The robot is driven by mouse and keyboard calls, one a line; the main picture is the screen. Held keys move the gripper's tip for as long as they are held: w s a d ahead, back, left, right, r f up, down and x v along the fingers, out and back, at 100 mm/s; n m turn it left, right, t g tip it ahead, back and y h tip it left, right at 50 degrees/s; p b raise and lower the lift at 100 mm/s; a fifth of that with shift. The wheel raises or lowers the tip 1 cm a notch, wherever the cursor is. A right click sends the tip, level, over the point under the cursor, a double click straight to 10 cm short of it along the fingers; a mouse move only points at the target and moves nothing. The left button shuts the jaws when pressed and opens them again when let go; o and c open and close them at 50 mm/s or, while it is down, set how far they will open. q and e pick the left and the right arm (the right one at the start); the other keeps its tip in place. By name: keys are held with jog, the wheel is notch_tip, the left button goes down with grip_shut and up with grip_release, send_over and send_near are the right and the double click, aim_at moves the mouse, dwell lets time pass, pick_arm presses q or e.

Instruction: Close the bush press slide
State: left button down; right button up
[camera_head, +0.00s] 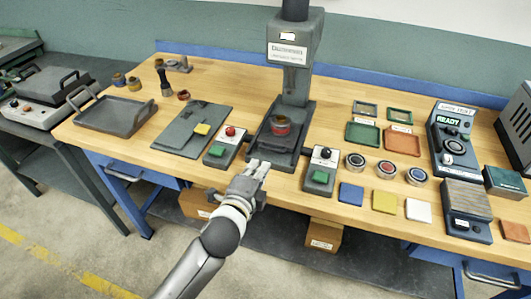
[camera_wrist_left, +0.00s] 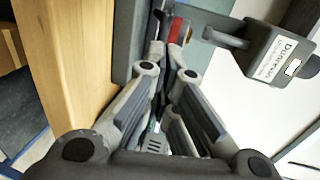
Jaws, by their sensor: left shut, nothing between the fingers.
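The bush press (camera_head: 296,50) stands at the back middle of the wooden bench, its labelled head on a grey column. Its grey slide (camera_head: 272,151) lies in the base at the front of the press. A dark round part with a reddish ring (camera_head: 281,125) sits over the base under the head. My left gripper (camera_head: 258,166) is shut and empty at the front end of the slide; I cannot tell whether it touches. In the left wrist view the shut fingertips (camera_wrist_left: 170,45) point toward a red part (camera_wrist_left: 177,31), with the press head (camera_wrist_left: 275,55) at right. My right gripper is not in view.
Button boxes stand left (camera_head: 225,147) and right (camera_head: 321,170) of the press. A grey plate (camera_head: 190,118) and a handled tray (camera_head: 115,115) lie to the left. Round containers, coloured tiles and a tester (camera_head: 453,140) are on the right.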

pick_arm(q)
send_near(276, 131)
jog(key=shift+s+a+f, duration=0.25)
jog(key=shift+s+f, duration=0.6)
jog(key=shift+f, duration=0.1)
jog(key=shift+w+d+f+p, duration=0.15)
jog(key=shift+w+d+p, duration=0.15)
jog(key=shift+w, duration=0.3)
jog(key=shift+w+f, duration=0.1)
jog(key=shift+w, duration=0.1)
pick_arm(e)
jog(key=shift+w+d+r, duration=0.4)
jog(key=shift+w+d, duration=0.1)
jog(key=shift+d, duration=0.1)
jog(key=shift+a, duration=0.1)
pick_arm(q)
jog(key=x, duration=0.3)
jog(key=r+b+x, duration=0.1)
jog(key=x, duration=0.2)
jog(key=shift+w+r, duration=0.1)
jog(key=shift+w, duration=0.1)
jog(key=w, duration=0.1)
jog(key=w+d, duration=0.1)
jog(key=w, duration=0.1)
jog(key=shift+w+r, duration=0.1)
jog(key=shift+w, duration=0.05)
jog(key=shift+r, duration=0.15)
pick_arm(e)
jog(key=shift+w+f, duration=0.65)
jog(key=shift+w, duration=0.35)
